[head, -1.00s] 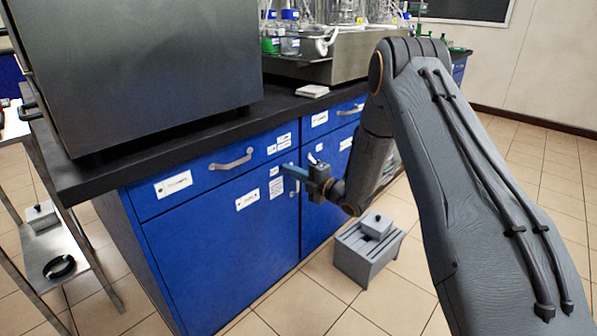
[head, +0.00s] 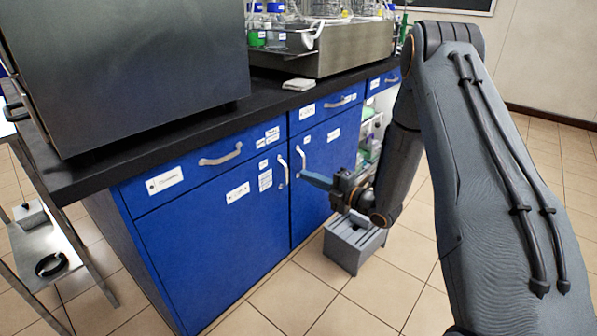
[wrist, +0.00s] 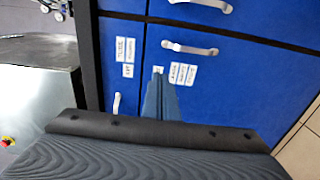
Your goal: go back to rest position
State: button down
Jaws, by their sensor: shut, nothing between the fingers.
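My gripper (head: 308,178) is in front of the blue cabinet doors, to the right of the vertical door handles. Its narrow blue-grey fingers are together and point left in the head view. Nothing is held. In the wrist view the shut fingers (wrist: 160,100) show at the middle against the blue cabinet front (wrist: 215,80). I cannot tell the exact gap between the fingertips and the doors. My arm spans the right side of the head view, bent at the elbow.
The blue cabinet (head: 215,235) carries a black worktop (head: 160,140) with a large grey box-shaped unit (head: 125,70) and bottles on it. A grey stool (head: 352,245) stands on the floor below my gripper. A metal cart (head: 45,262) stands at left.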

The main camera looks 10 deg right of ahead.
jog(key=s+r+m+g+h, duration=0.4)
jog(key=r+m+h, duration=0.4)
jog(key=m+h, duration=0.3)
jog(key=s+a+r+m+g, duration=0.1)
jog(key=s+r+m+g, duration=0.25)
jog(key=s, duration=0.85)
jog(key=s+a+r+m+g+p, duration=0.1)
jog(key=s+r+m+g, duration=0.3)
jog(key=s, duration=0.9)
jog(key=s+a+m+g, duration=0.2)
jog(key=s+m, duration=0.4)
jog(key=s, duration=0.6)
jog(key=d+r+m+h+p, duration=0.1)
jog(key=d+r+m+p, duration=0.1)
jog(key=d+r+p, duration=0.6)
jog(key=shift+w+d+p, duration=0.15)
jog(key=shift+d+p, duration=0.15)
jog(key=shift+p, duration=3.4)
